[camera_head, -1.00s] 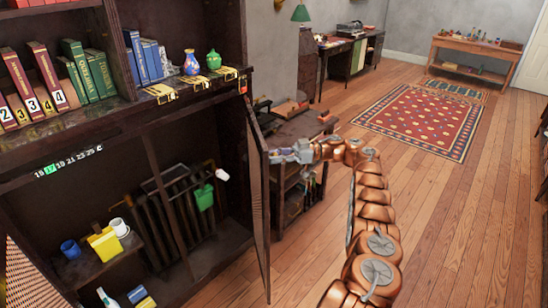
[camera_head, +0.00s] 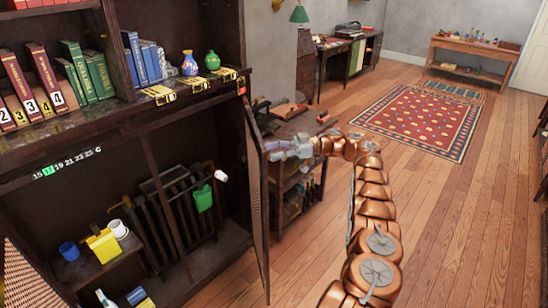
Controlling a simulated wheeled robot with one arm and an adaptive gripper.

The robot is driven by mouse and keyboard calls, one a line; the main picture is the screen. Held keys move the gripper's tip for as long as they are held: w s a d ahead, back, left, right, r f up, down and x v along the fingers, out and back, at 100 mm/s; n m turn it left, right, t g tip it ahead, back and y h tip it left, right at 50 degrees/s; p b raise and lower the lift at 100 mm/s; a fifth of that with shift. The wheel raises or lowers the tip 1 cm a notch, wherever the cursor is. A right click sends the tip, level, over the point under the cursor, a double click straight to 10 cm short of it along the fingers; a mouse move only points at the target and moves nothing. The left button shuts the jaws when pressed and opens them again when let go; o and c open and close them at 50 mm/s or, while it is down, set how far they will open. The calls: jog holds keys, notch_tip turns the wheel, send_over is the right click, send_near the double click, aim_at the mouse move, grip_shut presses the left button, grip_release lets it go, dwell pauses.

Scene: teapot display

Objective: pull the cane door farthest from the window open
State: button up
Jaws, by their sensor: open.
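The dark cabinet has a right-hand door (camera_head: 257,200) that stands swung out, seen nearly edge-on, with the cabinet's inside showing. A cane-panelled left door (camera_head: 22,275) shows at the lower left corner and also stands open. The window is not in view, so I cannot tell from it which door is farther. My gripper (camera_head: 274,149) is open, at the outer edge of the right-hand door near its upper part. The fingertips are small and partly unclear, and I cannot tell whether they touch the door.
A radiator (camera_head: 180,215), green container (camera_head: 203,198) and yellow box (camera_head: 104,245) are inside the cabinet. Books and two small vases (camera_head: 190,63) stand above. A low shelf unit (camera_head: 300,170) stands just behind my gripper. Wooden floor (camera_head: 460,240) is clear on the right.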

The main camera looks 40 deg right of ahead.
notch_tip(320, 180, up, 7)
jog(key=shift+r, duration=0.15)
dwell(0.4)
